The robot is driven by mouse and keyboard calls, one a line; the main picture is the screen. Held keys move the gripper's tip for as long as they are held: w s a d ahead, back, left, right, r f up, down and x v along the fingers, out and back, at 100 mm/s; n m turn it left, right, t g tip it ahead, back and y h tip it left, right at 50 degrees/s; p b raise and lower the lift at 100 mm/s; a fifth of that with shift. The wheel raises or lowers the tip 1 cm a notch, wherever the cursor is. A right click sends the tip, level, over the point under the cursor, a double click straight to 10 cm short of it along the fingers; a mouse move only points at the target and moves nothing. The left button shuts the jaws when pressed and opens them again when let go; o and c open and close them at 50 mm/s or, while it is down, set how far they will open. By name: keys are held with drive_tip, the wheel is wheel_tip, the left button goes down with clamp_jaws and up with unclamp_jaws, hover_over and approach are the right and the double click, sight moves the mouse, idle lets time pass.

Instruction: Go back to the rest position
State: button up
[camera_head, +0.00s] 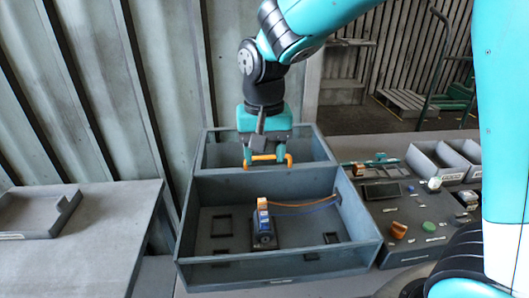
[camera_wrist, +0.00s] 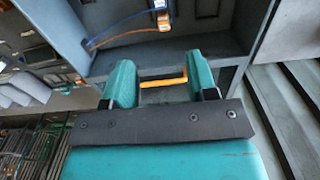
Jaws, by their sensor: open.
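My gripper (camera_head: 268,160) is open and hangs over the divider of the grey-blue blower housing (camera_head: 275,266). In the wrist view, the two teal fingers of my gripper (camera_wrist: 160,72) stand apart. An orange strip (camera_wrist: 165,83) shows across the gap between them; I cannot tell whether it touches them. In the front compartment stands a dark block with a blue body (camera_head: 263,222) and an orange connector (camera_head: 262,203) on top. An orange and a blue cable (camera_head: 307,207) run from near it to the right wall. The cables (camera_wrist: 118,32) also show in the wrist view.
A grey table (camera_head: 110,225) with a shallow tray (camera_head: 35,213) stands at the left. At the right, a dark workbench (camera_head: 400,255) bears several small parts and grey bins (camera_head: 437,165). A ribbed wall (camera_head: 100,80) rises close behind the housing on the left.

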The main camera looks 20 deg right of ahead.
drive_tip(key=shift+s, duration=0.1)
idle(0.3)
drive_tip(key=s+a+r+n+y, duration=0.2)
drive_tip(key=s+n, duration=0.3)
drive_tip(key=s, duration=0.4)
drive_tip(key=s+a+r+n+y, duration=0.2)
drive_tip(key=s+n, duration=0.3)
drive_tip(key=s, duration=0.5)
drive_tip(key=shift+a+n, duration=0.35)
drive_tip(key=shift+n, duration=0.05)
drive_tip(key=shift+w+r, duration=0.1)
